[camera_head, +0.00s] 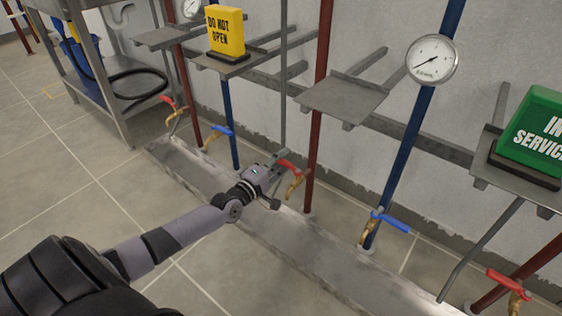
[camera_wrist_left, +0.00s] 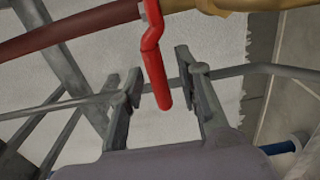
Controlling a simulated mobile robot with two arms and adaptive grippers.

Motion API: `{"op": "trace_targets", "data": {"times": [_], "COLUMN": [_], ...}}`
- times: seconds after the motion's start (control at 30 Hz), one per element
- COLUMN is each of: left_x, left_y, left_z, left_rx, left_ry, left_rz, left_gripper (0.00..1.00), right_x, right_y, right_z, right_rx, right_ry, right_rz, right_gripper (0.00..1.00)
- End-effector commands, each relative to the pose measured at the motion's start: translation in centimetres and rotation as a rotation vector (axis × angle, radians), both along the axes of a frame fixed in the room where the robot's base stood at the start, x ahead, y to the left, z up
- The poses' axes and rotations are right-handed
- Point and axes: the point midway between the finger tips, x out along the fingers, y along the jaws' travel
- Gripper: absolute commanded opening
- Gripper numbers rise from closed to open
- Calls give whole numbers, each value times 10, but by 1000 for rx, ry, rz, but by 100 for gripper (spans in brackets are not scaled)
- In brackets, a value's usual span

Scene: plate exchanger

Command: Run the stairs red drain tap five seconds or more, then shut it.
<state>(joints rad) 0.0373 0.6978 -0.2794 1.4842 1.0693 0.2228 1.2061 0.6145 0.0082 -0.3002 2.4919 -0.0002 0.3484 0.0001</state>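A red-handled brass tap (camera_head: 292,170) sits low on a dark red pipe in the middle of the head view. Its red lever (camera_wrist_left: 158,65) shows large in the left wrist view, reaching down between two fingers. My left gripper (camera_head: 275,183) is at this tap, open, with its fingers (camera_wrist_left: 160,88) one on each side of the lever. I cannot tell whether a finger touches the lever. I see no water running from the tap. No label naming the stairs tap is readable. My right gripper is not in view.
Other taps stand along the drain channel (camera_head: 345,270): blue ones (camera_head: 388,222) (camera_head: 218,131) and red ones (camera_head: 172,103) (camera_head: 508,283). A yellow DO NOT OPEN sign (camera_head: 226,30), an empty shelf (camera_head: 342,97), a gauge (camera_head: 432,60) and a green IN SERVICE sign (camera_head: 535,130) are above.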

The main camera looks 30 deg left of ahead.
Motion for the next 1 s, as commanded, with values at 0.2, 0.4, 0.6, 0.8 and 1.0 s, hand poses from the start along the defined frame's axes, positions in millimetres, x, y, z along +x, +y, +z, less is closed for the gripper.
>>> {"op": "trace_targets", "data": {"times": [0.2, 0.4, 0.6, 0.8, 1.0], "left_x": [0, 0, 0, 0, -1], "left_y": [0, 0, 0, 0, 0], "left_z": [0, 0, 0, 0, 0], "left_rx": [0, 0, 0, 0, 0], "left_ry": [0, 0, 0, 0, 0], "left_rz": [0, 0, 0, 0, 0], "left_gripper": [15, 2, 0, 0, 0], "right_x": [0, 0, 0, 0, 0], "right_y": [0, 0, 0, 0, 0], "right_z": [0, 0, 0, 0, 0], "right_rx": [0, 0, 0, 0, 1], "right_ry": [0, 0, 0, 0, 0], "right_rz": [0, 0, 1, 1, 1], "right_gripper": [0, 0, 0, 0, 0]}}
